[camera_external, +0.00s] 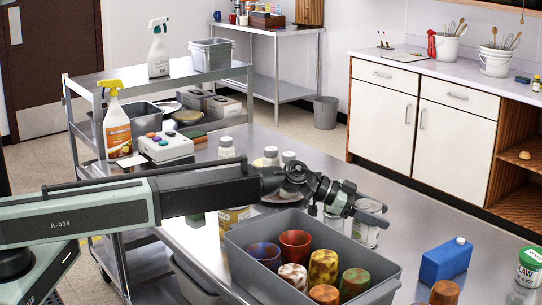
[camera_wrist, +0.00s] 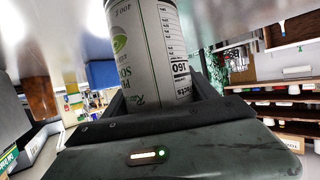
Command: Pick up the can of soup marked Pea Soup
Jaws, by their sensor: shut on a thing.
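A white can with a green mark and black print (camera_wrist: 150,45) fills the upper middle of the wrist view, upside down there. Its label is partly cut off, but part of "Soup" can be read. My gripper (camera_wrist: 160,95) is shut on this can, with one dark finger on each side. In the external view my gripper (camera_external: 345,208) is at the pale can (camera_external: 369,228), just behind the grey bin. The arm covers part of the can, and I cannot tell whether it touches the table.
The grey bin (camera_external: 238,246) with several coloured cups stands in front of the can. A blue box (camera_external: 445,262), a cup (camera_external: 444,292) and a green-labelled can (camera_external: 530,268) stand to the right. Several jars (camera_external: 271,156) stand behind my arm. The steel table (camera_external: 415,225) is clear behind the blue box.

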